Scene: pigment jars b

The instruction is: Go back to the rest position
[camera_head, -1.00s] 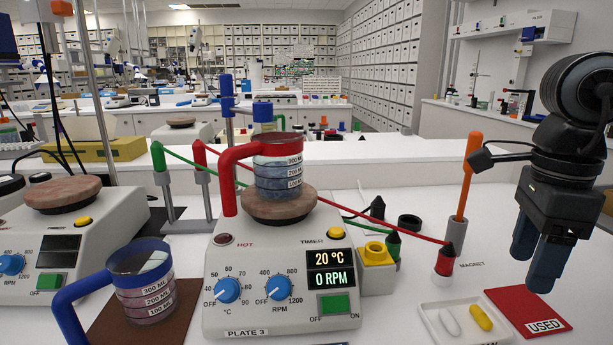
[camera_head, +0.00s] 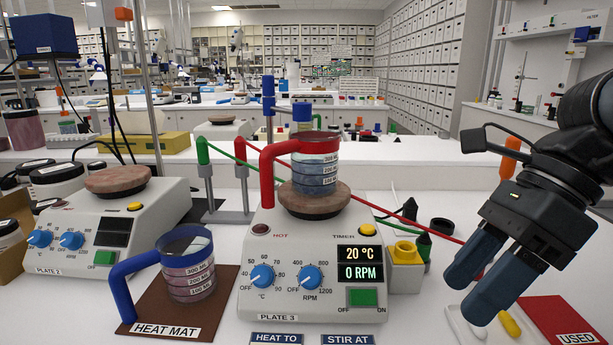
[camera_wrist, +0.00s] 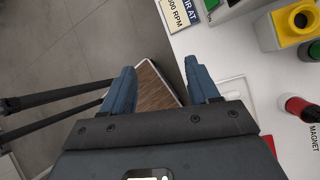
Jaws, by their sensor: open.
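My gripper (camera_head: 482,277) is at the right of the head view, with its blue fingers apart and nothing between them. It hangs above the bench near the white tray. In the wrist view my gripper (camera_wrist: 160,90) is open over the bench edge and the floor. No object is in its grasp. The hot plate labelled PLATE 3 (camera_head: 265,300) stands left of the gripper, reading 20 °C and 0 RPM. A red-handled beaker (camera_head: 316,170) of bluish liquid stands on its round top.
A blue-handled beaker (camera_head: 188,265) stands on the brown heat mat (camera_head: 135,312). The white tray (camera_head: 462,322) holds stir bars beside the red USED mat (camera_head: 560,325). A yellow block (camera_head: 405,254) and a red-capped magnet (camera_wrist: 302,108) are near. Another hot plate (camera_head: 120,240) stands left.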

